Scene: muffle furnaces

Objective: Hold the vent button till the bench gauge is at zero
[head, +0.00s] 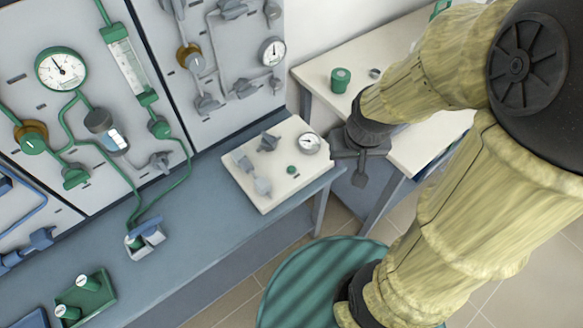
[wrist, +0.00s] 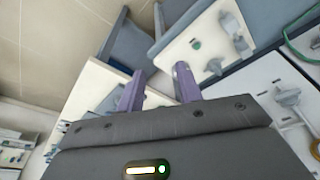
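The white bench panel (head: 262,190) lies on the blue-grey bench. It carries a small green button (head: 292,170), a round bench gauge (head: 309,143) at its right corner and several grey valve handles. The gauge needle is too small to read. My gripper (head: 352,165) is in the air just right of the panel, apart from the button. In the wrist view, my gripper's two purple fingers (wrist: 158,84) are spread with nothing between them. The button (wrist: 195,43) shows there beyond the right fingertip, untouched. I cannot make out the gauge in the wrist view.
A wall panel with a green-rimmed gauge (head: 61,69), pipes and valves stands behind the bench (head: 200,228). A white table (head: 340,55) holds a green jar (head: 340,80). A green tray (head: 86,300) with vials is at lower left. Space above the bench panel looks clear.

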